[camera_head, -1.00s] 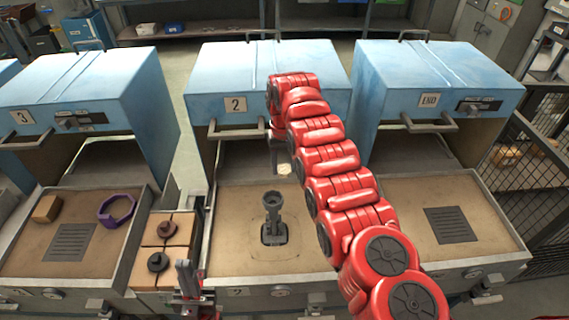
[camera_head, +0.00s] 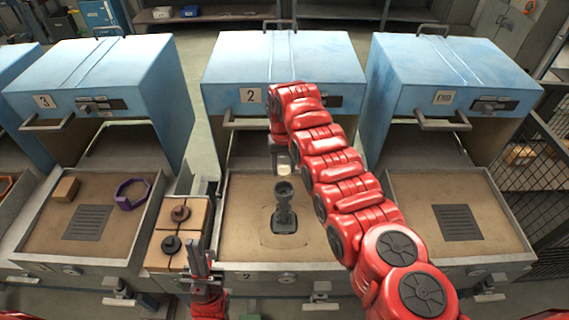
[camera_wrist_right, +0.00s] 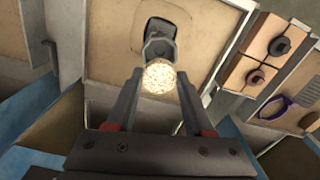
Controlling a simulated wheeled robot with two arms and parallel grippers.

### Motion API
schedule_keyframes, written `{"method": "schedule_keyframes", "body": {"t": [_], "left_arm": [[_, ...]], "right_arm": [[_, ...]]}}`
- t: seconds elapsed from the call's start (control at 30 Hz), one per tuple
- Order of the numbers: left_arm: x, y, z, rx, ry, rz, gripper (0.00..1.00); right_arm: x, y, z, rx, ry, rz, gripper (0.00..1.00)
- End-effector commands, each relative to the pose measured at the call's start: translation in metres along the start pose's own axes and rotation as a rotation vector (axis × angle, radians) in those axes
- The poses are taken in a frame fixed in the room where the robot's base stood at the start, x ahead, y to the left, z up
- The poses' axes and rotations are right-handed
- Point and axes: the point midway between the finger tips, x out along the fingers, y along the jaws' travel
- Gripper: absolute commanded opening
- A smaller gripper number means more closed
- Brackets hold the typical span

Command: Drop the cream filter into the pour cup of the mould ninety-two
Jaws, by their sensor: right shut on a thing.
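A grey mould (camera_head: 285,212) with a round pour cup on top stands upright on the sandy bed of the middle station, marked 2. No number is readable on it. My right gripper (camera_head: 281,160) is shut on the pale cream, grainy filter (camera_wrist_right: 160,78), seen between its fingertips in the right wrist view. In the head view the filter shows just above and behind the pour cup. In the wrist view it partly covers the mould (camera_wrist_right: 160,40); the height gap is unclear. My left gripper (camera_head: 200,262) is low by the front edge, its jaw opening unclear.
Blue hoods stand behind the beds. A wooden block stand (camera_head: 175,235) with two dark round pieces is left of the mould. The left bed holds a purple ring (camera_head: 133,194) and a brown block (camera_head: 66,189). The right bed has only a grate (camera_head: 458,222).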

Motion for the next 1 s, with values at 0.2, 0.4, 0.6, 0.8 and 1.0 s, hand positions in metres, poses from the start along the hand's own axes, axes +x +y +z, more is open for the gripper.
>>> {"method": "schedule_keyframes", "body": {"t": [0.2, 0.4, 0.6, 0.8, 1.0], "left_arm": [[-0.011, 0.001, 0.002, 0.000, 0.000, 0.000, 0.00], [-0.022, 0.001, 0.004, 0.000, 0.000, 0.000, 0.00], [-0.041, 0.002, 0.007, 0.000, 0.000, 0.000, 0.00], [-0.050, 0.003, 0.009, 0.000, 0.000, 0.000, 0.00], [-0.051, 0.003, 0.009, 0.000, 0.000, 0.000, 0.00]], "right_arm": [[0.022, 0.000, 0.001, -0.001, -0.003, 0.001, 0.00], [0.040, 0.000, 0.001, 0.000, -0.003, 0.001, 0.00], [0.059, 0.000, 0.001, 0.000, -0.002, 0.000, 0.00], [0.069, 0.000, 0.001, 0.000, -0.002, 0.000, 0.00], [0.069, 0.000, 0.001, 0.000, -0.002, 0.000, 0.00]]}}
